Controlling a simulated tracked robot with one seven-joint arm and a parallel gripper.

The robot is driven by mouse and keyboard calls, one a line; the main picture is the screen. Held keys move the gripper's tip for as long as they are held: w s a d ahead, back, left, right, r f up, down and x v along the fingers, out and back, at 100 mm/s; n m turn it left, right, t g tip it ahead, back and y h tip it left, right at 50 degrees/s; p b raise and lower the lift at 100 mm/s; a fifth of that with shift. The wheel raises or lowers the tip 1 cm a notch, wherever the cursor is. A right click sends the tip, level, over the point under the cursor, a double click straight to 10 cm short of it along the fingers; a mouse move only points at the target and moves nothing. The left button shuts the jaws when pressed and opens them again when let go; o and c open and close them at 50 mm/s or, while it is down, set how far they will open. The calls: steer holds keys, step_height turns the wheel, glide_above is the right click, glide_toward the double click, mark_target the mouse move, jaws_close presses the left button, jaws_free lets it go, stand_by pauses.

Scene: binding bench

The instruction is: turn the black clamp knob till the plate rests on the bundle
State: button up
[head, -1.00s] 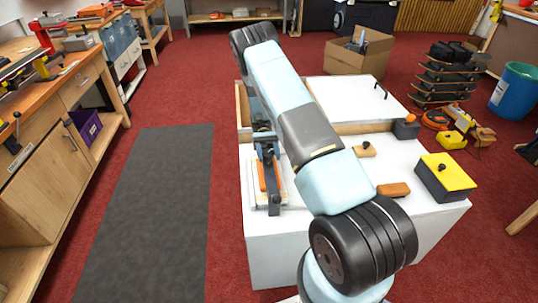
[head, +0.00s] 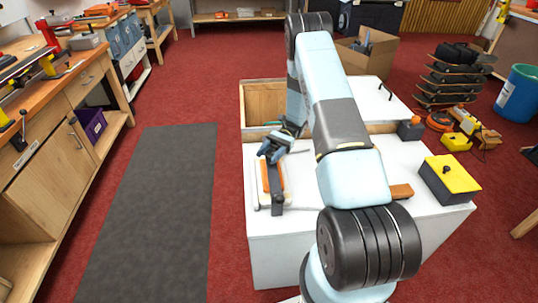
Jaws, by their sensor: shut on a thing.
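My gripper (head: 271,154) is at the far end of the clamp on the white bench top, pointing down to the left. Its jaws are shut on the black clamp knob, which they and the wrist hide almost wholly. The dark clamp bar (head: 277,197) runs toward me from under the jaws. Beside it lies a pale bundle (head: 255,190) with an orange strip (head: 265,177) on it. The plate cannot be told apart from the clamp here, nor can I see whether any gap is left above the bundle.
An open wooden bin (head: 265,100) and a white lid with a black handle (head: 372,94) lie behind the gripper. A black box with a yellow top (head: 450,178) and a brown block (head: 401,192) stand on the right. My arm covers the middle of the bench.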

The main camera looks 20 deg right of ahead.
steer(key=shift+a+r, duration=0.1)
steer(key=shift+a, duration=0.05)
stand_by(0.3)
steer(key=o, duration=1)
steer(key=shift+c, duration=0.2)
steer(key=shift+w, duration=0.1)
steer(key=v, duration=1.4)
steer(key=shift+s, duration=0.2)
